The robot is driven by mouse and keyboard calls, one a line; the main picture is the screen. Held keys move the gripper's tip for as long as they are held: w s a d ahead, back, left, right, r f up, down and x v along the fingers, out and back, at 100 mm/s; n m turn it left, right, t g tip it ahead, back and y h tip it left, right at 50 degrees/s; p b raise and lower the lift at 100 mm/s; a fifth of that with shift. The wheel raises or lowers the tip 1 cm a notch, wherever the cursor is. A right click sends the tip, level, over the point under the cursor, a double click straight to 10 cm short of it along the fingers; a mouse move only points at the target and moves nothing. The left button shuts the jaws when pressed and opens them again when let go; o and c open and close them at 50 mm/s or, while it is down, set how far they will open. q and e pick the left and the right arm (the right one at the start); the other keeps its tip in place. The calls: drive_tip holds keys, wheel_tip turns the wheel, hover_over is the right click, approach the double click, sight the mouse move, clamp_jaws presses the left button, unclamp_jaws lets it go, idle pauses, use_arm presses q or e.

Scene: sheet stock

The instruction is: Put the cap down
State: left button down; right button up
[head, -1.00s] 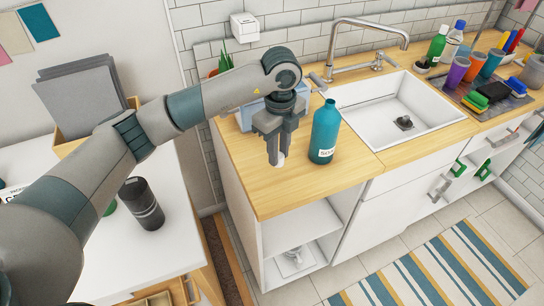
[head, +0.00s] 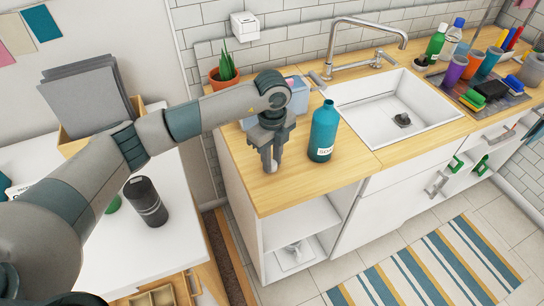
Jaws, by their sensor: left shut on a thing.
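The cap (head: 272,168) is a small white piece between the fingertips of my left gripper (head: 271,166). The gripper points down and is shut on it, low over the wooden counter (head: 300,187). I cannot tell whether the cap touches the counter. A teal bottle (head: 323,132) with a white label stands upright on the counter just right of the gripper. My right gripper is not in view.
A potted plant (head: 224,70) and a light blue box (head: 297,95) stand behind the gripper. The sink (head: 385,115) is to the right. A dark cylinder (head: 146,202) stands on the white table at left. The counter's front left is clear.

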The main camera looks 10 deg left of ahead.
use_arm(q)
drive_tip(key=shift+f, duration=0.2)
drive_tip(key=c, duration=1.5)
unclamp_jaws()
drive_tip(key=shift+r, duration=0.2)
drive_tip(key=shift+r+b, duration=0.4)
drive_tip(key=shift+r, duration=0.15)
wheel_tip(320, 180, up, 11)
drive_tip(key=b, duration=0.3)
drive_tip(key=shift+b, duration=0.4)
drive_tip(key=shift+f, duration=0.15)
